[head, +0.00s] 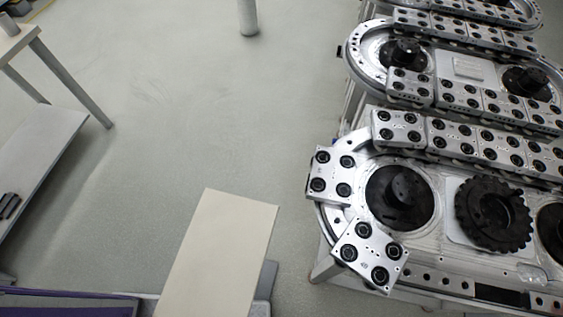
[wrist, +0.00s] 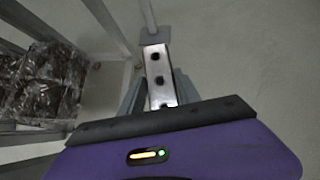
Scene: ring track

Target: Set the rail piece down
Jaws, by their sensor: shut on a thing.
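My gripper (wrist: 157,90) shows in the wrist view, its grey fingers reaching up from the purple wrist body. It is shut on the rail piece (wrist: 158,67), a narrow bright metal block with a row of dark holes. The piece is held above the floor, and its lower end is hidden by the wrist body. Neither the gripper nor the held piece can be made out in the head view. The ring track (head: 440,215) stands at the right of the head view, with silver carriages with black round parts along its rim.
A pale flat panel (head: 215,255) sits at the bottom centre. A grey table (head: 45,160) stands at the left, and a post (head: 247,18) at the top. Open floor (head: 190,110) lies between. In the wrist view, a crinkled dark bundle (wrist: 45,80) lies at the left beside grey frame bars.

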